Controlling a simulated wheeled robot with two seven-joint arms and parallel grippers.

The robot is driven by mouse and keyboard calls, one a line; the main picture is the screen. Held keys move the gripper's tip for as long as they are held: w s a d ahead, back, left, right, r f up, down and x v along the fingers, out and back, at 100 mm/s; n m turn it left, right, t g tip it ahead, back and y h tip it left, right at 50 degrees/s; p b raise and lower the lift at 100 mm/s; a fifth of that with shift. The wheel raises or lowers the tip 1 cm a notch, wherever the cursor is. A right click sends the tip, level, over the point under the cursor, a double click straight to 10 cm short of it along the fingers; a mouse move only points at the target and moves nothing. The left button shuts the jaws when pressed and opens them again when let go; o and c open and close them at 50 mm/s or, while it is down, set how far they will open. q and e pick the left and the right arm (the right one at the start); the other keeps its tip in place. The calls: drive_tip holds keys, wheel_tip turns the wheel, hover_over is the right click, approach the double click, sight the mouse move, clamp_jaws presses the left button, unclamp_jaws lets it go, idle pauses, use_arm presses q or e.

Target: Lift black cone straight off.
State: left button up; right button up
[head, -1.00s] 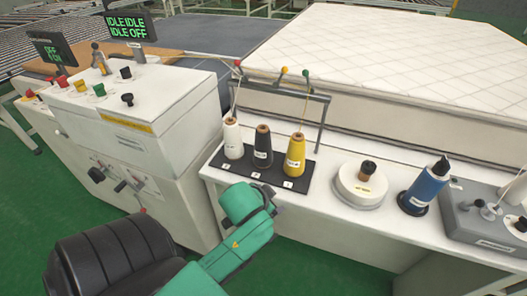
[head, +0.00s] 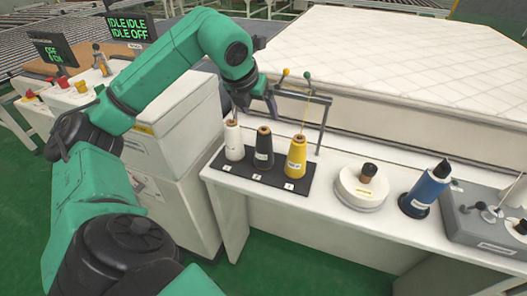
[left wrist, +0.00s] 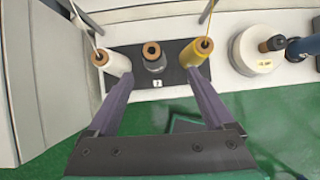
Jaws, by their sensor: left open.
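The black cone (head: 264,150) stands upright on the black tray (head: 233,173), between a white cone (head: 234,142) and a yellow cone (head: 295,158). In the left wrist view the black cone (left wrist: 154,62) shows its brown top, between my finger lines. My left gripper (head: 256,108) is above and slightly behind the cones in the head view, pointing down. It is open and empty, its two purple fingers spread wide in the left wrist view (left wrist: 159,78). No contact with the black cone shows. My right gripper is not in view.
A thread rack (head: 322,118) with coloured balls stands behind the cones. A round white base (head: 361,190) and a blue spool (head: 424,188) stand to the right. The control cabinet (head: 185,125) is at left, and a white mattress (head: 390,50) lies behind.

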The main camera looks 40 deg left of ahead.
sight(264, 131)
use_arm(q)
drive_tip(key=p+x, duration=0.1)
drive_tip(key=x, duration=0.3)
drive_tip(key=a+p+x, duration=0.1)
drive_tip(key=p+x, duration=0.1)
drive_tip(key=x, duration=0.3)
drive_tip(key=p+x, duration=0.2)
drive_tip(key=x, duration=0.3)
drive_tip(key=shift+s+a, duration=0.2)
drive_tip(key=shift+a, duration=0.05)
drive_tip(key=shift+f, duration=0.2)
drive_tip(key=shift+r, duration=0.1)
clamp_jaws()
